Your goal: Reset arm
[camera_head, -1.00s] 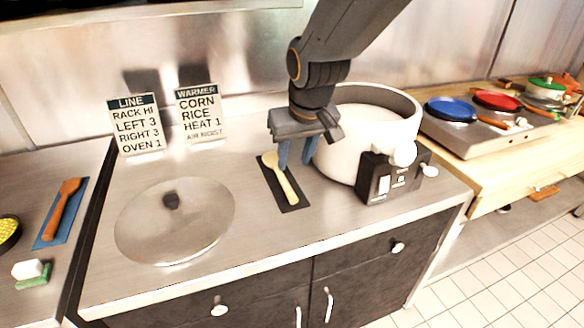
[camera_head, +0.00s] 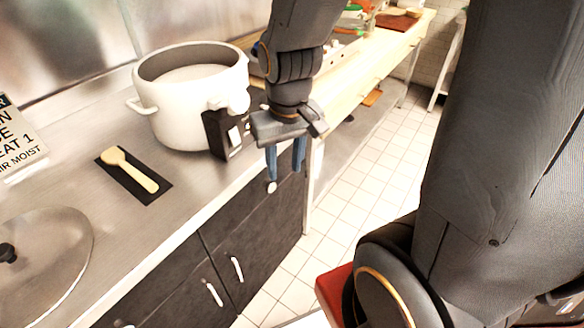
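My gripper (camera_head: 285,170) hangs pointing down in front of the counter's right end, with its two blue fingers apart and nothing between them. It is to the right of the white round warmer pot (camera_head: 182,105) and overlaps the pot's black control box (camera_head: 226,132) edge in the picture. My upper arm fills the right side of the view.
A cream spoon (camera_head: 130,170) lies on a black mat (camera_head: 152,193) left of the pot. A wooden counter (camera_head: 385,55) runs behind my arm. The tiled floor (camera_head: 350,195) is clear.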

